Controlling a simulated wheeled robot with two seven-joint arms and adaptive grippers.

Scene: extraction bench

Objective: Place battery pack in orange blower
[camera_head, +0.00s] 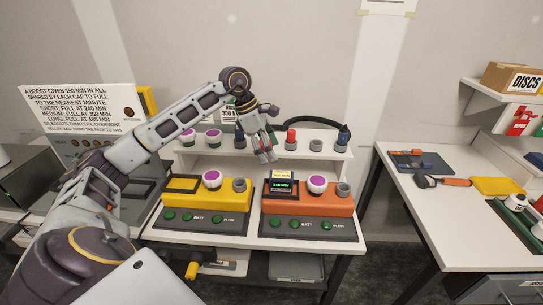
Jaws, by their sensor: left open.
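The orange blower (325,202) stands on the front right of the bench, on a dark base with green lights. A small black unit with a yellow label and a lit green screen (282,184) sits at its left end. It looks like a battery pack, but I cannot read it clearly or tell how deep it sits. My left gripper (265,155) is open, pointing down, above and slightly left of that unit, and appears apart from it. Nothing shows between its fingers. My right gripper is out of view.
A yellow blower (181,187) stands left of the orange one. Purple-topped white filters and grey caps sit on both. A raised white shelf (333,153) behind holds several small parts. A printed sign (77,108) stands at left. A side table (405,199) with tools is at right.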

